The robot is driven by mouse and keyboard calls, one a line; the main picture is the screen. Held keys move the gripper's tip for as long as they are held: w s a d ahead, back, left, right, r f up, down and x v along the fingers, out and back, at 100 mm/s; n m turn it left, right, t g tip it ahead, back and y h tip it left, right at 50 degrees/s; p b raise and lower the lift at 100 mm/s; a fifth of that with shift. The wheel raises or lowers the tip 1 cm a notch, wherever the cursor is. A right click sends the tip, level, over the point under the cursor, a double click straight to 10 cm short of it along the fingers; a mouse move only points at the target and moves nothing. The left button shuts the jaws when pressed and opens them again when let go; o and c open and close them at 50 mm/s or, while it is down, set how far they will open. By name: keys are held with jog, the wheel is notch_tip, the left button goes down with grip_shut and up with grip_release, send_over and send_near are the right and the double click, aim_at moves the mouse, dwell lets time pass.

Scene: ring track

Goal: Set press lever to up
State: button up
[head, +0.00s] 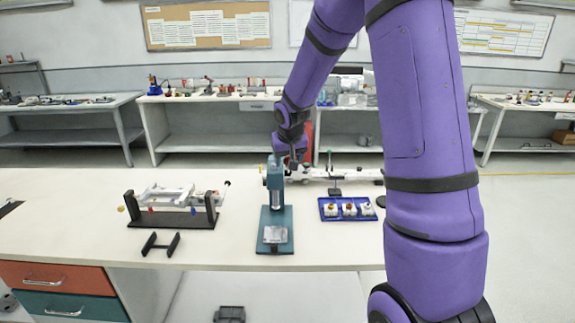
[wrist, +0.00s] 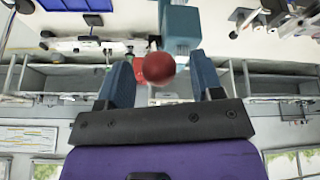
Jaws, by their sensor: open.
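The teal press (head: 275,215) stands on the white bench, with a column, a flat base and a grey block on the base. Its head also shows at the top of the wrist view (wrist: 181,28), which is upside down. A red ball knob (wrist: 159,67), apparently the end of the press lever, lies between the two blue fingers of my gripper (wrist: 161,60). The fingers are open, with visible gaps on both sides of the knob. In the head view my gripper (head: 291,150) is just above and behind the press head; the lever and knob are mostly hidden there.
A black stand with a white device (head: 172,194) is left of the press, with a small black bracket (head: 161,243) in front. A blue tray (head: 331,214) with small parts is to the right. A white rail-like device (head: 335,174) lies behind. Bare bench lies between them.

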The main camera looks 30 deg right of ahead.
jog(key=shift+x, duration=1.5)
grip_shut()
